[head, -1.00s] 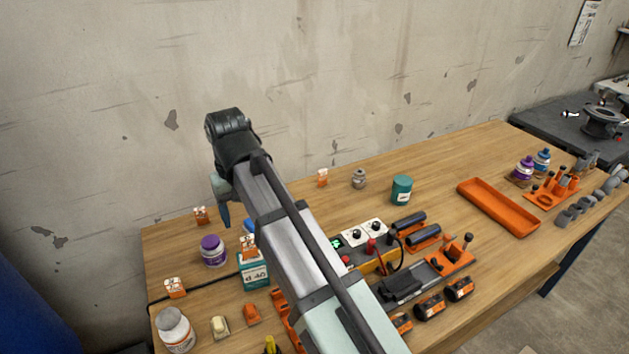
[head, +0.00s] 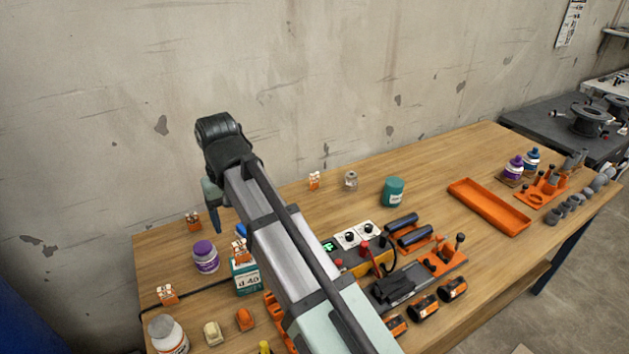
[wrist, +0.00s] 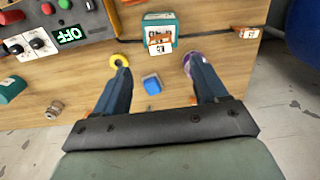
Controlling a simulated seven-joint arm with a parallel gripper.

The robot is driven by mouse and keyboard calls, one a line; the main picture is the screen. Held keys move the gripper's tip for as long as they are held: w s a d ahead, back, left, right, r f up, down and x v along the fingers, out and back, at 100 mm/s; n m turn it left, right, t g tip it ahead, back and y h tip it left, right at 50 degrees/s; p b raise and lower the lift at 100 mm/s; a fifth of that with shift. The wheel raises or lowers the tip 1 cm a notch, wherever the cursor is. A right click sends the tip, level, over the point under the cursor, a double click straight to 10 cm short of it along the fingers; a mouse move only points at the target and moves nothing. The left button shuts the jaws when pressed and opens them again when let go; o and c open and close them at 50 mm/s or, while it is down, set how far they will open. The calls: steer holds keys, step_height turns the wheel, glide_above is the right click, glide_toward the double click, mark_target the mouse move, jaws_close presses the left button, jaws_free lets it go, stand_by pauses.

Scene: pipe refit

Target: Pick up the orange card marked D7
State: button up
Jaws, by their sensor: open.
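Several small orange cards with white labels stand on the bench, and I cannot read D7 on any of them. In the head view one is at the back left (head: 194,221), one at the front left (head: 167,294), one by the teal box (head: 240,252) and one farther back (head: 314,181). The wrist view shows a card against the teal box (wrist: 160,44) and another at the bench edge (wrist: 246,32). My gripper (wrist: 157,68) is open and empty above the bench, fingers apart, with a blue-topped object (wrist: 152,85) below between them. In the head view my arm hides part of the bench.
A yellow ring (wrist: 119,60) shows beside one finger. A control box (head: 360,250) is mid-bench. An orange tray (head: 488,206) lies at the right. The wall is behind.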

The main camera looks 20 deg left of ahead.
steer(key=shift+w+d, duration=0.3)
steer(key=shift+w, duration=0.05)
steer(key=w+d+f+m, duration=0.25)
steer(key=w+d, duration=0.35)
steer(key=w, duration=0.3)
steer(key=n, duration=0.3)
glide_above(315, 178)
steer(key=w, duration=0.1)
step_height(315, 178, down, 6)
steer(key=shift+w+a+f+n, duration=0.1)
steer(key=shift+a+n, duration=0.25)
steer(key=shift+a, duration=0.1)
steer(key=shift+f, duration=0.25)
step_height(315, 178, down, 8)
steer(key=shift+r, duration=0.1)
steer(key=shift+d+f, duration=0.15)
steer(key=shift+f, duration=1.2)
steer(key=shift+d+f, duration=0.1)
steer(key=shift+f, duration=1.2)
